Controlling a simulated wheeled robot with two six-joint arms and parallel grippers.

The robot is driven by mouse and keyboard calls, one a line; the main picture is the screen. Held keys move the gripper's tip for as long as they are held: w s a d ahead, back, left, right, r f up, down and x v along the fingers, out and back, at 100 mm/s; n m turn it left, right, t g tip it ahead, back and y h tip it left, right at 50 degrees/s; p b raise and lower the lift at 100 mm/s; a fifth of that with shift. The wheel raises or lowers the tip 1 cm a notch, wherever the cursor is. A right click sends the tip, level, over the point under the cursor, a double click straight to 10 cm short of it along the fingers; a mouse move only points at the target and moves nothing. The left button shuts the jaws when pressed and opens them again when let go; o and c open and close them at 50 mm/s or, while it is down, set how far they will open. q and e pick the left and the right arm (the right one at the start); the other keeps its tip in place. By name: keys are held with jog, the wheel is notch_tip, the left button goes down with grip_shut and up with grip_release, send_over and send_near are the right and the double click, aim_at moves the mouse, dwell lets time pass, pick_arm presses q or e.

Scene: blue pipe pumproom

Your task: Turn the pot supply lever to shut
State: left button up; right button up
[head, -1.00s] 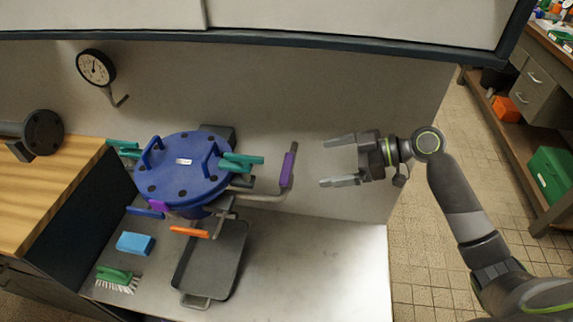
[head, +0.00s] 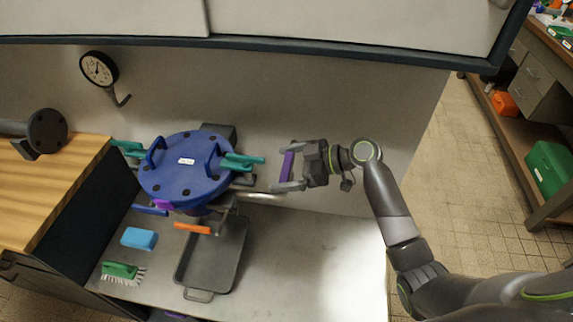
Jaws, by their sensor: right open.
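A blue round pot (head: 185,172) with a bolted lid and a small white label stands above the metal bench. A purple lever handle (head: 287,165) stands upright on the pipe (head: 262,197) to the right of the pot. My right gripper (head: 284,167) comes from the right and is open, with its fingers above and below at the purple handle. Whether they touch it I cannot tell. An orange lever (head: 192,228) and a blue lever (head: 150,210) sit under the pot. No readable label tells which lever is the pot supply. My left gripper is out of view.
A dark tray (head: 214,262) lies below the pot. A blue sponge (head: 139,238) and green brush (head: 122,271) lie to its left. Teal clamps (head: 241,162) stick out from the lid. A gauge (head: 99,68) is on the back wall. The bench at right is clear.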

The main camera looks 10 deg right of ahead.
jog(key=c, duration=0.7)
